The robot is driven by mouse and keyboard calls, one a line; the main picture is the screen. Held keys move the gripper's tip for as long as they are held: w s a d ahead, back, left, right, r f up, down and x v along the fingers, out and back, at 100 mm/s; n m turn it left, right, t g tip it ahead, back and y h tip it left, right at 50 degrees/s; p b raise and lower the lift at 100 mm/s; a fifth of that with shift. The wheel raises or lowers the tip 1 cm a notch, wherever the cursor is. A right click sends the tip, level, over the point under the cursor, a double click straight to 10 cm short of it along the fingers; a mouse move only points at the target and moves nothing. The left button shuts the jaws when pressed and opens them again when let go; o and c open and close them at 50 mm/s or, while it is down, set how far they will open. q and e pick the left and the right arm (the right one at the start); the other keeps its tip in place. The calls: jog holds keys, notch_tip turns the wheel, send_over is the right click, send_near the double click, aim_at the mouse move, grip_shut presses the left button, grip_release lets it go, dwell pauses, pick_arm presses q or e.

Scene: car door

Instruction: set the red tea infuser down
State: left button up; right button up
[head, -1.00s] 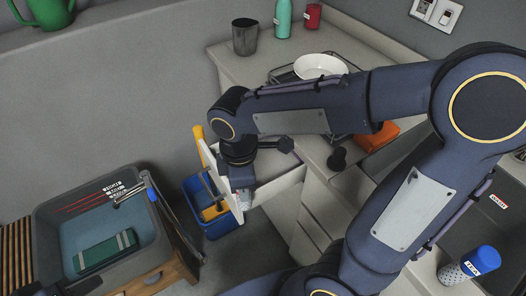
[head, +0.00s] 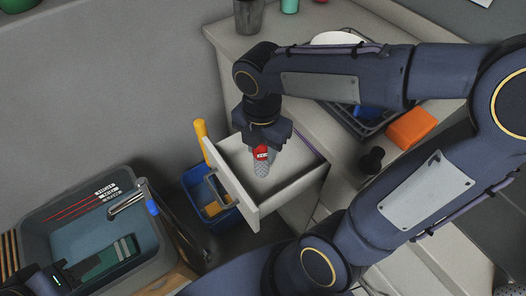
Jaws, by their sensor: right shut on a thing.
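The red tea infuser (head: 262,163) has a red labelled cap and a grey perforated body. It hangs upright below my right gripper (head: 262,146), which is shut on its cap. The infuser is over the inside of the open white drawer (head: 232,192); I cannot tell whether it touches the drawer floor. My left gripper (head: 85,267) shows in part at the lower left, over the grey basin; its fingers are too dark to tell open from shut.
The drawer front has a yellow handle (head: 201,134) beside it. A blue bin (head: 205,199) stands below. The grey basin (head: 68,199) holds a green box (head: 124,247). On the counter are a dark cup (head: 248,16), an orange block (head: 411,128) and a black rack (head: 372,124).

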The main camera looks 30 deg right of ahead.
jog(key=w+d+f+b, duration=0.1)
jog(key=w+f, duration=0.3)
jog(key=f, duration=0.4)
jog(key=shift+d+f, duration=0.4)
jog(key=shift+d, duration=0.25)
jog(key=shift+f+b, duration=0.2)
jog(key=shift+b, duration=0.15)
jog(key=o, duration=1)
jog(key=shift+r, duration=0.1)
